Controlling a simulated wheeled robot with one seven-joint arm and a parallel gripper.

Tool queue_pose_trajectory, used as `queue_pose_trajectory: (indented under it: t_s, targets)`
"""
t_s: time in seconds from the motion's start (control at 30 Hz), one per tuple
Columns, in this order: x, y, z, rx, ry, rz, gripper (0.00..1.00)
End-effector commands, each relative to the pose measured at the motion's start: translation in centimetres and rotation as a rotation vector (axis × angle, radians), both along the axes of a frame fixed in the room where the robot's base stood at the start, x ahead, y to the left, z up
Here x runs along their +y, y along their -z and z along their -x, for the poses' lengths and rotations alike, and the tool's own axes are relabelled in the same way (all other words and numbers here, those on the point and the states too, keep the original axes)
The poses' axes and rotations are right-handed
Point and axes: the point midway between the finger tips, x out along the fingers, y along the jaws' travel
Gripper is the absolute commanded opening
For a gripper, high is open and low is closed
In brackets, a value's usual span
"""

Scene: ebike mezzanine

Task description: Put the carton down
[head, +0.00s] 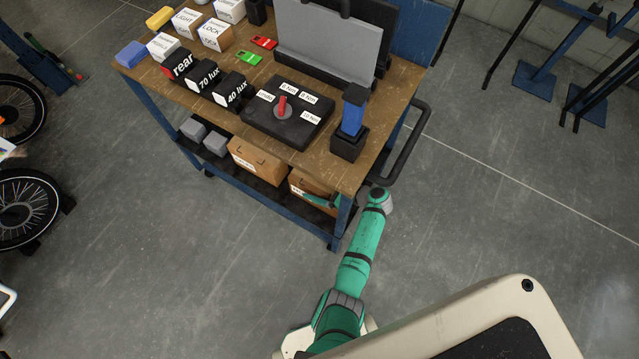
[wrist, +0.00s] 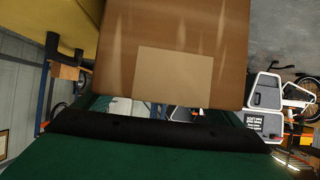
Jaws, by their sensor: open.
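A brown cardboard carton (head: 312,187) sits at the right end of the cart's lower shelf, partly hidden by the tabletop edge and my arm. In the wrist view the carton (wrist: 175,28) fills the upper middle, close in front, with a plain tan label on its face. My gripper (head: 318,201) is at this carton, under the tabletop, and is open. In the wrist view my gripper (wrist: 160,112) shows as green and black parts below the carton. I cannot tell whether the fingers touch it.
The cart (head: 333,243) has a wooden top with boxes and a torque tester above my gripper. A second carton (head: 257,160) and grey blocks (head: 204,136) share the lower shelf to the left. A black handle (head: 409,150) is near my arm. The floor in front is clear.

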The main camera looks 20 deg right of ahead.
Motion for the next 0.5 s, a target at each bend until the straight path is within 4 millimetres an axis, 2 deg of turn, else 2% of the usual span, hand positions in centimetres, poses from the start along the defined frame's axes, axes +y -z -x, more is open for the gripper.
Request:
queue_pose_trajectory:
  t_s: [0.5]
  targets:
    - [-5.0, -4.3, 6.3, 0.0, 0.003, 0.001, 0.89]
